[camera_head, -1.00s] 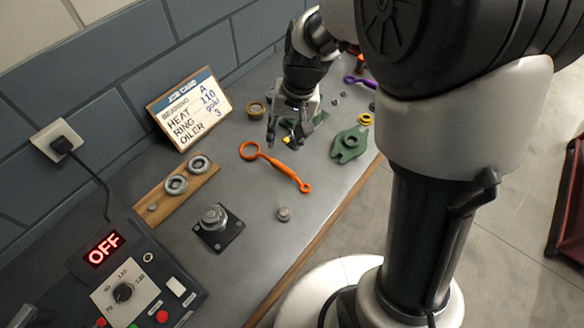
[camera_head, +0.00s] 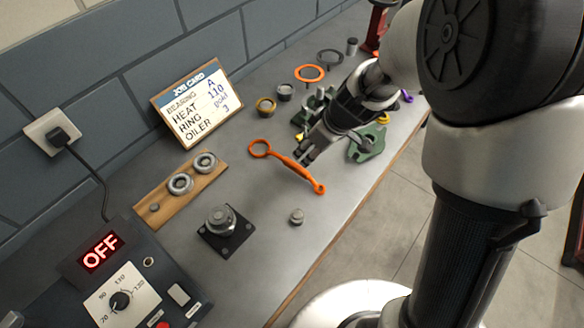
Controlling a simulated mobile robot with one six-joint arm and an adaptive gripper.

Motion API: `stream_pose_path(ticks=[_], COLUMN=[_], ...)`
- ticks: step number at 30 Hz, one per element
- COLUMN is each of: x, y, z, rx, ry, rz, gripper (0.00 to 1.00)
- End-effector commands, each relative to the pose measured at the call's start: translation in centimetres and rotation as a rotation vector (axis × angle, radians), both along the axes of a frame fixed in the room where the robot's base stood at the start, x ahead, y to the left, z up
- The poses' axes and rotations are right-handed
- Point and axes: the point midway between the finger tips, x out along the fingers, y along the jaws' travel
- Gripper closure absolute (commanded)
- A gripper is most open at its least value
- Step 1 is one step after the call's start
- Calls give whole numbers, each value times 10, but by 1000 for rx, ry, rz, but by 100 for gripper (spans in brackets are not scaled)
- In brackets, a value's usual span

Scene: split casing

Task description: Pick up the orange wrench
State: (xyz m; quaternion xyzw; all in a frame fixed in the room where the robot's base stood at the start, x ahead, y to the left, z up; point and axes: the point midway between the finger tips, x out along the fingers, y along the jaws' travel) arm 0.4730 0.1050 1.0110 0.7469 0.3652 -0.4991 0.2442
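The orange wrench (camera_head: 286,161) lies flat on the grey bench, with a large ring at its upper left end and a smaller ring at its lower right end. My gripper (camera_head: 306,157) reaches in from the upper right, tilted, with its fingertips at the right side of the wrench's handle. In this view the fingertips overlap or nearly touch the handle's edge. I cannot tell whether they touch it, or how wide the fingers are apart.
Green castings (camera_head: 367,144) lie right of and behind my gripper. A black plate with a metal post (camera_head: 222,226) and a small grey knob (camera_head: 296,216) sit nearer. A wooden strip with bearings (camera_head: 181,184), a job card (camera_head: 196,102) and a heater box reading OFF (camera_head: 100,252) stand left.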

Motion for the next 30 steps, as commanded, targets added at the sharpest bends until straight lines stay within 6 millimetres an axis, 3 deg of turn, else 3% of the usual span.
stream_pose_path(ticks=[3,7,14,24,30], x=[5,11,15,23,25], y=[8,15,20,37,39], z=[-29,-48,-62,-104,-107], rx=[1,0,-1,0,0], ry=[4,2,1,2,0], rz=[-1,-1,-1,-1,-1], gripper=[60,60,60,60,60])
